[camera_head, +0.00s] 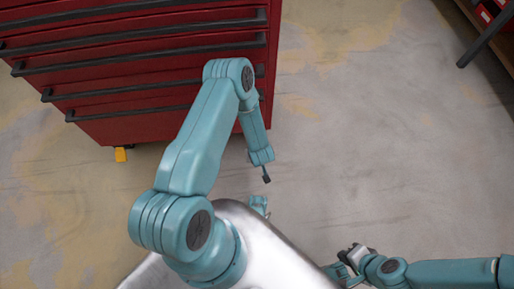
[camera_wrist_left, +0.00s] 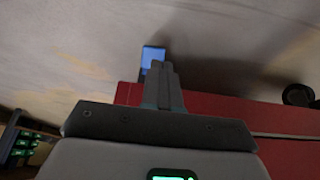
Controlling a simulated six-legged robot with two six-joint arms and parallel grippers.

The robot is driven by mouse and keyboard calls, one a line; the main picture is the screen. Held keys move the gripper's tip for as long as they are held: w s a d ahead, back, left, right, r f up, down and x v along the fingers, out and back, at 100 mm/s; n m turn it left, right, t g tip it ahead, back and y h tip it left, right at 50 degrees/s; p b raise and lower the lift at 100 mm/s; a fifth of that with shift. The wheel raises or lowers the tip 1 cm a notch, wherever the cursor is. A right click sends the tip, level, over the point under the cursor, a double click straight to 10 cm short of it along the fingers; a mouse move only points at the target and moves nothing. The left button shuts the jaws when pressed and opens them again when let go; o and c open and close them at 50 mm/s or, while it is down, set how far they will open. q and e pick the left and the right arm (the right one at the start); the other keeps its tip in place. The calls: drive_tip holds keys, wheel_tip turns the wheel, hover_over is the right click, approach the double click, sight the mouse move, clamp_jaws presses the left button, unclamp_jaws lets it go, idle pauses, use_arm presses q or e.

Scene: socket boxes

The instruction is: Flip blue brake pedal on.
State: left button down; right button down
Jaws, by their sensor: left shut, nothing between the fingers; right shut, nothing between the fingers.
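The blue brake pedal (camera_wrist_left: 152,56) shows in the left wrist view as a small blue plate at the edge of the red cabinet. My left gripper (camera_wrist_left: 161,68) is shut and empty; its fingertips overlap the pedal's lower right part. I cannot tell whether they touch it. In the head view my left gripper (camera_head: 266,177) points down beside the cabinet's right side, and the blue pedal is not visible there. My right gripper (camera_head: 352,256) is shut and empty at the lower right, away from the cabinet.
The red drawer cabinet (camera_head: 135,67) with dark handles fills the upper left. A yellow pedal (camera_head: 121,155) sits at its lower edge. A dark caster wheel (camera_wrist_left: 299,95) shows in the left wrist view. The concrete floor (camera_head: 390,130) to the right is clear.

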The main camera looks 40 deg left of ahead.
use_arm(q)
drive_tip(key=shift+s+d+r, duration=0.6)
drive_tip(key=shift+d+r, duration=0.05)
drive_tip(key=shift+r, duration=0.15)
drive_tip(key=shift+d, duration=0.1)
drive_tip(key=w+d+r+m+t+h, duration=0.2)
drive_tip(key=w+d+r+m+h, duration=0.15)
drive_tip(key=d+r, duration=0.55)
drive_tip(key=s+d+r+m+g+h, duration=0.2)
drive_tip(key=s+d, duration=0.2)
drive_tip(key=s, duration=0.3)
drive_tip(key=s+d+r+m+g+h, duration=0.2)
drive_tip(key=s+d+g, duration=0.1)
drive_tip(key=s+d, duration=0.3)
wheel_tip(320, 180, up, 28)
drive_tip(key=a+p, duration=0.1)
drive_tip(key=p, duration=2.7)
drive_tip(key=shift+s+f+p, duration=0.15)
drive_tip(key=shift+s+p, duration=0.1)
drive_tip(key=shift+p, duration=0.05)
